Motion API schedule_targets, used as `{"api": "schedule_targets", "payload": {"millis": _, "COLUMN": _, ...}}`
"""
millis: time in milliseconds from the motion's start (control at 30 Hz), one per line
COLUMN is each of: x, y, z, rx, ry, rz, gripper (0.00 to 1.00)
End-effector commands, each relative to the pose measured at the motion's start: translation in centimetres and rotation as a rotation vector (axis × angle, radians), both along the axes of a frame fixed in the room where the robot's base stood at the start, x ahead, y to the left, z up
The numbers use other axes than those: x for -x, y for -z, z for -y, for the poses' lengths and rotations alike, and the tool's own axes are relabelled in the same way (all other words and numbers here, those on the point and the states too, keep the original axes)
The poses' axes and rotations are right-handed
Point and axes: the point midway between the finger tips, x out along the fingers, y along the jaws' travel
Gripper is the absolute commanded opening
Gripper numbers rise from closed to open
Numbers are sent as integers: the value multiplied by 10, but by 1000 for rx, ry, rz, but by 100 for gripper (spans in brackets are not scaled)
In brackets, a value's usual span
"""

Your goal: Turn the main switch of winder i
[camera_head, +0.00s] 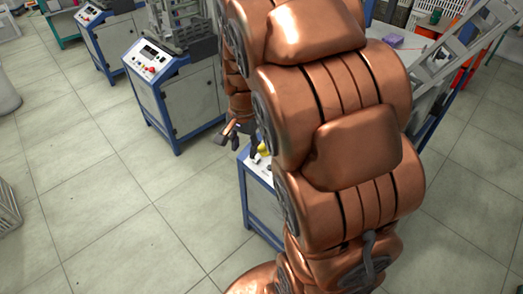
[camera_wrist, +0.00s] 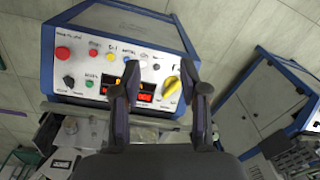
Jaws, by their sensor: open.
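The control panel (camera_wrist: 100,62) of a winder fills the upper middle of the wrist view. A large yellow rotary switch (camera_wrist: 172,87) sits at its right end, partly beside a finger. My gripper (camera_wrist: 162,70) is open and empty, with its two fingers apart over the right half of the panel. The yellow switch lies between the fingers in the picture, nearer the right one; I cannot tell the gap in depth. In the head view the yellow part (camera_head: 264,150) shows just right of my gripper (camera_head: 230,133), above a blue-framed machine largely hidden by my arm. The panel labels are too small to read.
The panel also carries a red button (camera_wrist: 63,53), a black knob (camera_wrist: 68,80), small coloured buttons and lit red displays (camera_wrist: 145,96). Another blue-framed winder (camera_head: 175,90) stands behind in the head view.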

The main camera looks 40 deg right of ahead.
Motion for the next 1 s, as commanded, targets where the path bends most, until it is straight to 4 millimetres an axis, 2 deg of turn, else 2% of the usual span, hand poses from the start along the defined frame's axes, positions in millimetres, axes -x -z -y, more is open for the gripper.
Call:
{"api": "schedule_targets", "payload": {"millis": 33, "x": -12, "y": 15, "z": 12, "rx": 0, "ry": 62, "rz": 6, "gripper": 44}}
{"api": "schedule_targets", "payload": {"millis": 300, "x": -70, "y": 69, "z": 71, "rx": 0, "ry": 389, "rz": 68, "gripper": 44}}
{"api": "schedule_targets", "payload": {"millis": 500, "x": -105, "y": 111, "z": 116, "rx": -10, "ry": 613, "rz": 117, "gripper": 44}}
{"api": "schedule_targets", "payload": {"millis": 600, "x": -116, "y": 129, "z": 134, "rx": -15, "ry": 700, "rz": 135, "gripper": 44}}
{"api": "schedule_targets", "payload": {"millis": 800, "x": -130, "y": 147, "z": 154, "rx": -24, "ry": 800, "rz": 162, "gripper": 44}}
{"api": "schedule_targets", "payload": {"millis": 1000, "x": -133, "y": 153, "z": 158, "rx": -27, "ry": 821, "rz": 165, "gripper": 44}}
